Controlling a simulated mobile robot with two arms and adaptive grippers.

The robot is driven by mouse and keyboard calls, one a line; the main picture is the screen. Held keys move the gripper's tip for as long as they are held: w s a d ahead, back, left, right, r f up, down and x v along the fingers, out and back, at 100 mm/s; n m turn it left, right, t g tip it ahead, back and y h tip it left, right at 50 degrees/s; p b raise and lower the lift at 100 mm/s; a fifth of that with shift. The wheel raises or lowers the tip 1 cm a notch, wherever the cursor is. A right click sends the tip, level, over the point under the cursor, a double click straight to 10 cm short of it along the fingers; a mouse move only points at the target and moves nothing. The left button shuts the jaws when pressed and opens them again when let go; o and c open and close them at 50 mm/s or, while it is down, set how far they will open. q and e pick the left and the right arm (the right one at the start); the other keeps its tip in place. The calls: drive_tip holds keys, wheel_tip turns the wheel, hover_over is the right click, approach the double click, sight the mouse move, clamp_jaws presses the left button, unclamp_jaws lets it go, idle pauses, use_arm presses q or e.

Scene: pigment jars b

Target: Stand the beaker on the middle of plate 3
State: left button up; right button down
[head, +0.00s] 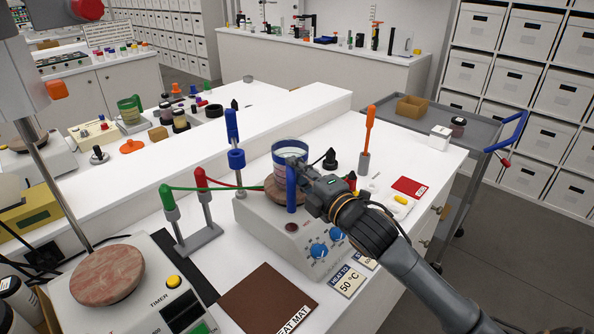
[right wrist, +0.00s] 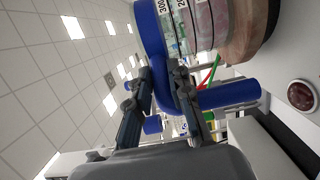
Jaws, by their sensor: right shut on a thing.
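The beaker (head: 289,150) is a clear measuring vessel with a blue rim and a blue handle. In the head view it is over the round brown plate (head: 272,187) of the white hotplate with blue knobs. My right gripper (head: 298,168) is shut on the handle (right wrist: 158,50), which runs between its fingers in the right wrist view. There the beaker (right wrist: 206,22) is right against the brown plate (right wrist: 250,28); I cannot tell whether it bears on it. No plate number is readable. My left gripper is not in view.
Another round plate (head: 107,275) is on the timer device at the front left. A green-and-red clip stand (head: 188,225) is left of the hotplate. A blue-topped stand (head: 235,155) and an orange-topped stand (head: 367,140) are near. A brown heat mat (head: 268,302) lies in front.

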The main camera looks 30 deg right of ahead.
drive_tip(key=c, duration=1.1)
unclamp_jaws()
drive_tip(key=shift+r, duration=0.1)
drive_tip(key=shift+c, duration=0.2)
drive_tip(key=shift+s, duration=0.1)
drive_tip(key=s+d, duration=0.1)
drive_tip(key=s, duration=1)
drive_tip(key=shift+s+d, duration=0.2)
drive_tip(key=shift+s, duration=0.2)
